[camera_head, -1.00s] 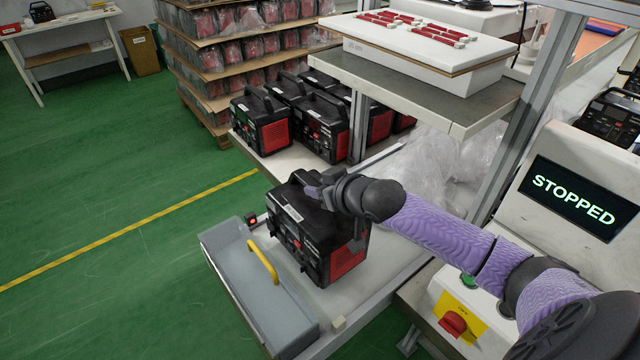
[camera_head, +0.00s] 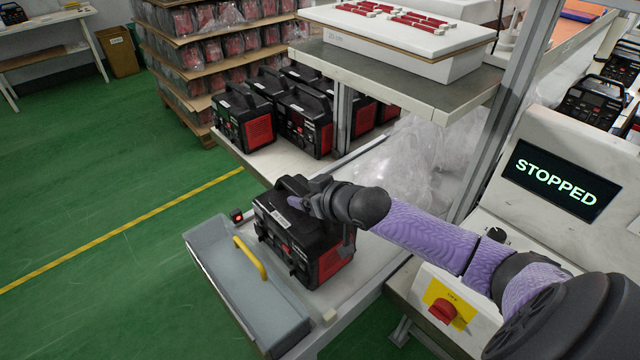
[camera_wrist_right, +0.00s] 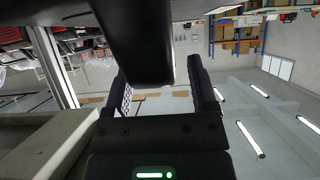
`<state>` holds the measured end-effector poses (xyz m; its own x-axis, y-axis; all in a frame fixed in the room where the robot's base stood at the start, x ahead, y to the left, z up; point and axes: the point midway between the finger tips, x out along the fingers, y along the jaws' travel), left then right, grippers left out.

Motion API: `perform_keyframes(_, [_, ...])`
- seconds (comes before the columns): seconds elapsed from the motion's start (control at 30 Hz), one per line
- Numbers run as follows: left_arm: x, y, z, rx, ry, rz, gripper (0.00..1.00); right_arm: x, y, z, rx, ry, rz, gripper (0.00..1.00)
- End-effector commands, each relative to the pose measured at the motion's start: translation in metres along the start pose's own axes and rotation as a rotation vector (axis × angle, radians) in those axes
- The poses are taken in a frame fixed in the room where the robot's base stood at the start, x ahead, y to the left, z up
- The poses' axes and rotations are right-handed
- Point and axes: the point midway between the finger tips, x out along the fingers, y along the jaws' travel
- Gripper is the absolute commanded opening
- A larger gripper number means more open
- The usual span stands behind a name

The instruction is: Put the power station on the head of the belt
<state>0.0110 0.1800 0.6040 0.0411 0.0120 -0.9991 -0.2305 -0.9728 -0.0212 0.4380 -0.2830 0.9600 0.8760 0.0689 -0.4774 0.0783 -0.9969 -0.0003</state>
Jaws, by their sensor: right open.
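A black power station (camera_head: 287,228) with red side panels stands upright on a white bench top (camera_head: 360,252). My right gripper (camera_head: 303,200) is at its top handle, with the jaws open. In the right wrist view, the black handle (camera_wrist_right: 137,40) passes between the two spread fingers of this gripper (camera_wrist_right: 161,82), and I cannot tell whether they touch it. The right arm hides part of the station's top. I cannot clearly make out the head of the belt. My left gripper is not in view.
Several more power stations (camera_head: 243,120) stand on a bench behind. A grey tray (camera_head: 228,262) with a yellow handle (camera_head: 252,260) is at the front left. A screen reading STOPPED (camera_head: 560,180) and a red knob (camera_head: 443,312) are at the right. A metal upright (camera_head: 500,115) stands behind the arm.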

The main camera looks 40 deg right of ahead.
Motion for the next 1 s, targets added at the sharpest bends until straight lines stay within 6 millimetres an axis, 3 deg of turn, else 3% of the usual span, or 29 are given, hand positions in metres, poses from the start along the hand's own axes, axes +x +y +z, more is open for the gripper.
perform_keyframes(0.3, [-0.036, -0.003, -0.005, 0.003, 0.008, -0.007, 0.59, -0.073, 0.0, -0.004, 0.0, -0.003, -0.002, 0.73])
perform_keyframes(0.5, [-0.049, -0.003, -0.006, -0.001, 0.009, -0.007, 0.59, -0.105, -0.001, -0.003, 0.001, -0.001, -0.002, 0.73])
perform_keyframes(1.0, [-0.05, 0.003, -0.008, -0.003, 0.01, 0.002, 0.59, -0.112, 0.0, -0.001, 0.0, 0.001, -0.001, 0.73])
